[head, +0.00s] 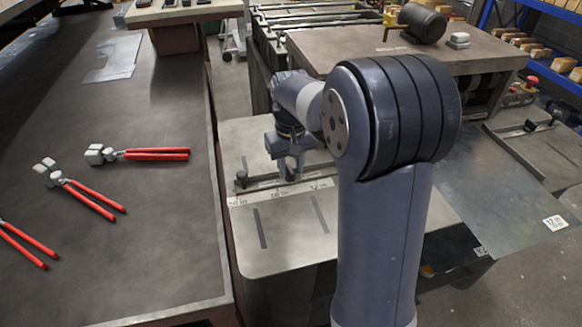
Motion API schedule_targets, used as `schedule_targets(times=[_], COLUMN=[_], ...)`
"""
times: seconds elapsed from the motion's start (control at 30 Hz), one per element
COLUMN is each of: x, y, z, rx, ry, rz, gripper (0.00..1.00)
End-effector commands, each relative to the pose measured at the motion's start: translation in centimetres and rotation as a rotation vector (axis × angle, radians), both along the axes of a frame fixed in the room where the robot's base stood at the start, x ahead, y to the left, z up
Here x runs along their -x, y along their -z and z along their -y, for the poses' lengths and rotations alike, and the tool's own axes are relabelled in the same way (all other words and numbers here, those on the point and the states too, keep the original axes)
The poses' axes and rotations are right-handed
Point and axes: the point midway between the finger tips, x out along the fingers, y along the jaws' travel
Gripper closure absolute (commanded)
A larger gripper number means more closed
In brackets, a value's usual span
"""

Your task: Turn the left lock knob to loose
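A dark bar (262,182) lies across the light metal table (282,246), just behind a ruler strip marked in inches. A small dark knob (242,175) stands at the bar's left end; it looks like the left lock knob. Its loose or tight setting is too small to read. My gripper (291,176) points down over the bar, to the right of this knob and apart from it. Its fingers are small and dark, and I cannot tell if they are open or shut. My arm hides the bar's right part.
A dark workbench (150,230) on the left holds several red-handled pliers (155,154). A sheet of metal (490,200) lies to the right, with a further table (545,150) bearing dark knobs beyond it. A raised bench (350,50) stands behind my arm.

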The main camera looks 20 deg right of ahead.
Motion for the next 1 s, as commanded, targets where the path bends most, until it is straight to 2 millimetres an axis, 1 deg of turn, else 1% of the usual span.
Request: schedule_targets(times=[0.1,0.33,0.37,0.73,1.0], x=[-0.01,-0.01,-0.01,-0.01,-0.01], y=[0.50,0.53,0.53,0.50,0.44], z=[0.00,0.00,0.00,0.00,0.01], rx=[0.000,0.000,0.000,0.000,0.000], ry=[0.000,0.000,0.000,0.000,-0.010], rz=[0.000,0.001,0.001,0.001,0.000], gripper=[0.68,0.68,0.70,1.00,1.00])
